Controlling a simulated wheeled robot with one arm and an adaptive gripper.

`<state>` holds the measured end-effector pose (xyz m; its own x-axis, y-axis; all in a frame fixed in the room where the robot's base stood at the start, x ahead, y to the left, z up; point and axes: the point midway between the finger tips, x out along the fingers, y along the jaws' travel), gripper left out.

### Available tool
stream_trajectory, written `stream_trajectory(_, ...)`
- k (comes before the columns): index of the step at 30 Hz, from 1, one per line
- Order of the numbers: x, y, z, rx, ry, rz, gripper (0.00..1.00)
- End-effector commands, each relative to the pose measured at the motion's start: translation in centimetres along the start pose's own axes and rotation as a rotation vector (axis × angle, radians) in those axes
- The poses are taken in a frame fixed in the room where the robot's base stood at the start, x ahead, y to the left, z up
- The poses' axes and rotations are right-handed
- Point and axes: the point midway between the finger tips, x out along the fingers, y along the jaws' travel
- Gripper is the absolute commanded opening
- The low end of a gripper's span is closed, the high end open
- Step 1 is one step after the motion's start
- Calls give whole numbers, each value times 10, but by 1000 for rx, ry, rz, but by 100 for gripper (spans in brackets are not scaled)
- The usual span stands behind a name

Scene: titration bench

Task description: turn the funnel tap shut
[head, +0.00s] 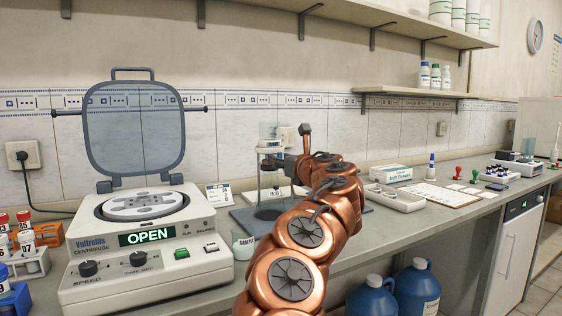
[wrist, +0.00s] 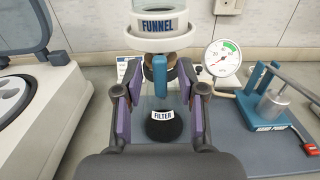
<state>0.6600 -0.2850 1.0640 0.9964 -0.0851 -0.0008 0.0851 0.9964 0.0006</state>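The funnel (wrist: 158,42) is a clear vessel in a white labelled collar at the top of the wrist view. In the head view the funnel (head: 269,149) stands left of my arm. Its tap has a blue handle (wrist: 159,78), pointing straight down below the collar, with brownish parts behind it. The dark flask labelled FILTER (wrist: 162,128) is below. My gripper (wrist: 160,88) is open, with its purple-padded fingers left and right of the blue handle. Gaps show on both sides, so neither pad appears to touch it. In the head view my copper arm hides the tap.
A round gauge (wrist: 222,58) and a blue hand pump (wrist: 268,98) stand close on the right. A grey mat (wrist: 245,150) lies under the setup. The centrifuge (head: 140,235), lid raised, is on the left. A tissue box (head: 390,173) lies farther right.

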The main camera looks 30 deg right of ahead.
Motion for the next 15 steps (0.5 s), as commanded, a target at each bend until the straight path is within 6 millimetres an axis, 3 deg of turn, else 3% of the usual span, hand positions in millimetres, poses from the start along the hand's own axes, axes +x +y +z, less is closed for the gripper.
stream_trajectory(6,0,0,0,0,0,-1,38)
stream_trajectory(15,0,0,0,-1,0,-1,6)
